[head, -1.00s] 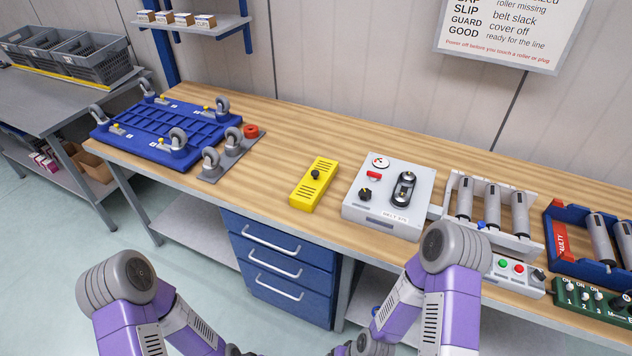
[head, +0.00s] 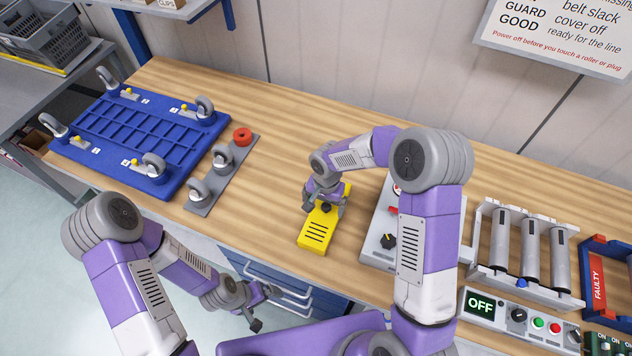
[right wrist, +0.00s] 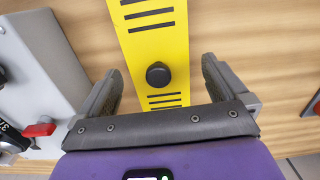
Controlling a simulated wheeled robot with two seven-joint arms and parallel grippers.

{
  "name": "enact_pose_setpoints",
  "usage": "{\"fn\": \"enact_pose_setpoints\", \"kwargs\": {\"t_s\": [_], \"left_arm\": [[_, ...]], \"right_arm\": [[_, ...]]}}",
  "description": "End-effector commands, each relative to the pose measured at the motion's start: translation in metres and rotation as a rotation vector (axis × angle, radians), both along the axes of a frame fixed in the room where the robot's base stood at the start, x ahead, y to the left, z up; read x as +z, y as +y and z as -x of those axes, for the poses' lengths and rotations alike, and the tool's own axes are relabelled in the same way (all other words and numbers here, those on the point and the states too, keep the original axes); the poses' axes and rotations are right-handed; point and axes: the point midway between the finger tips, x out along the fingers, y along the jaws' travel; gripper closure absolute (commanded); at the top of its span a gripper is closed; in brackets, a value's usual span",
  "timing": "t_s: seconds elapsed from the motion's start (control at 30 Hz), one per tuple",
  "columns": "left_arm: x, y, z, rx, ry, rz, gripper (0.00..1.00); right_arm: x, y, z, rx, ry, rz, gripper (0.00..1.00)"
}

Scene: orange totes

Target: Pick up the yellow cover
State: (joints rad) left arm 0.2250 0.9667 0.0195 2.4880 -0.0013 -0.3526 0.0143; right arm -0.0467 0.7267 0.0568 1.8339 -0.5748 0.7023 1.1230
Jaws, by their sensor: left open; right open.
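The yellow cover (head: 316,236) lies on the wooden bench, with dark slots and a black knob on top. In the right wrist view the cover (right wrist: 152,40) runs up between the fingers, and its black knob (right wrist: 158,75) shows between them. My right gripper (head: 325,208) is open, above the cover with one finger on each side of it; I cannot tell whether the fingers touch it. It also shows in the right wrist view (right wrist: 160,88). My left gripper (head: 262,308) is open and empty, low in front of the bench by the blue drawers.
A grey control box (head: 380,247) stands close to the right of the cover, partly hidden by my right arm. A blue caster frame (head: 140,140) and a grey plate (head: 213,192) with casters lie to the left. Roller racks (head: 520,285) stand further right. Bench between plate and cover is clear.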

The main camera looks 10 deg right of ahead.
Motion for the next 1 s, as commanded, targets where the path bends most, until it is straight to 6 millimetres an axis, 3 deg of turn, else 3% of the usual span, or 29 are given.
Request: {"fn": "enact_pose_setpoints", "kwargs": {"t_s": [0.17,0.63,0.93,1.0], "left_arm": [[-0.003,0.000,0.001,-0.001,0.002,0.000,0.00],[0.003,0.000,0.001,0.000,0.001,0.000,0.00],[0.003,0.000,0.001,0.000,0.001,0.000,0.00],[0.003,0.000,0.001,0.000,0.001,0.000,0.00]], "right_arm": [[-0.004,-0.005,-0.006,-0.029,-0.003,0.032,0.00],[-0.064,-0.009,-0.012,-0.027,-0.003,0.029,0.00],[-0.069,-0.009,-0.012,-0.028,-0.005,0.028,0.00],[-0.069,-0.009,-0.012,-0.028,-0.005,0.028,0.09]]}}
